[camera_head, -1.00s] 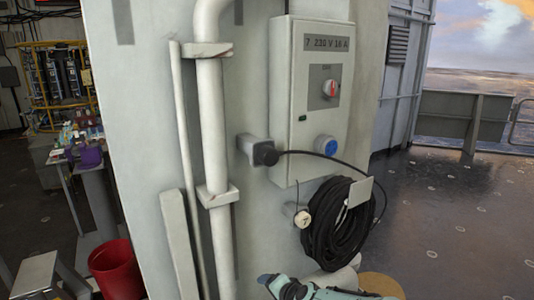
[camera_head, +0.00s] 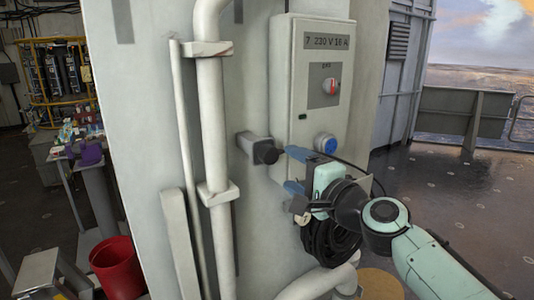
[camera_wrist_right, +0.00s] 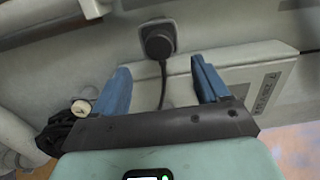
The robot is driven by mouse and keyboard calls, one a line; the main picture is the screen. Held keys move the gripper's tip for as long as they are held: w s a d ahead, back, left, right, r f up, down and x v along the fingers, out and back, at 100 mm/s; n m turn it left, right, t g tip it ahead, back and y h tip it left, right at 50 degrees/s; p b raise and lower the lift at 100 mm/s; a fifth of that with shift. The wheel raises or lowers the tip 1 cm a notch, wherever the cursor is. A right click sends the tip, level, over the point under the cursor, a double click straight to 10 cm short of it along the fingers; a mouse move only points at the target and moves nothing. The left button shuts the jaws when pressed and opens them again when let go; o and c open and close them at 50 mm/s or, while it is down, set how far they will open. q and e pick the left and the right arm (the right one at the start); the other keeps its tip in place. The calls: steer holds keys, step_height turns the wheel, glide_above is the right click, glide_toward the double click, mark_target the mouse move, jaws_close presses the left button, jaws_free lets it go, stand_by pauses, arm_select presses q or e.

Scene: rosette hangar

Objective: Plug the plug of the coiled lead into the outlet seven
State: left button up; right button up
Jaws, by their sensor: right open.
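The black plug (camera_head: 266,152) sits in a grey holder (camera_head: 248,146) on the wall. In the wrist view the plug (camera_wrist_right: 158,42) is just beyond the fingertips, its lead running down between the fingers. The coiled lead (camera_head: 328,240) hangs below, partly hidden by my right gripper and arm. The outlet seven (camera_head: 326,143) is a blue socket on the grey box marked 7 230 V 16 A. My right gripper (camera_head: 292,170) is open, blue fingers pointing towards the plug, apart from it. It also shows in the wrist view (camera_wrist_right: 160,66). My left gripper is out of view.
A red-handled rotary switch (camera_head: 330,87) is on the box (camera_head: 283,75) above the socket. A white vertical pipe (camera_head: 212,120) runs left of the plug. A red bucket (camera_head: 117,265) stands lower left. Open deck lies to the right.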

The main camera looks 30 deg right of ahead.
mark_target(272, 157)
steer(key=w, duration=0.2)
steer(key=w+p, duration=0.1)
steer(key=w, duration=0.4)
steer(key=shift+w+a+p, duration=0.1)
steer(key=shift+a+p, duration=0.2)
steer(key=shift+p, duration=0.05)
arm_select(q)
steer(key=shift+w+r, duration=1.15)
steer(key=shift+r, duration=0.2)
arm_select(e)
steer(key=shift+w, duration=0.95)
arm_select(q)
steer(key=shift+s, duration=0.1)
arm_select(e)
jaws_close()
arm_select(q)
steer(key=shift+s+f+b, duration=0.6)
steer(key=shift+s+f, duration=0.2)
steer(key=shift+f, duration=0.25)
arm_select(e)
steer(key=shift+s+d, duration=0.2)
steer(key=shift+s, duration=2.85)
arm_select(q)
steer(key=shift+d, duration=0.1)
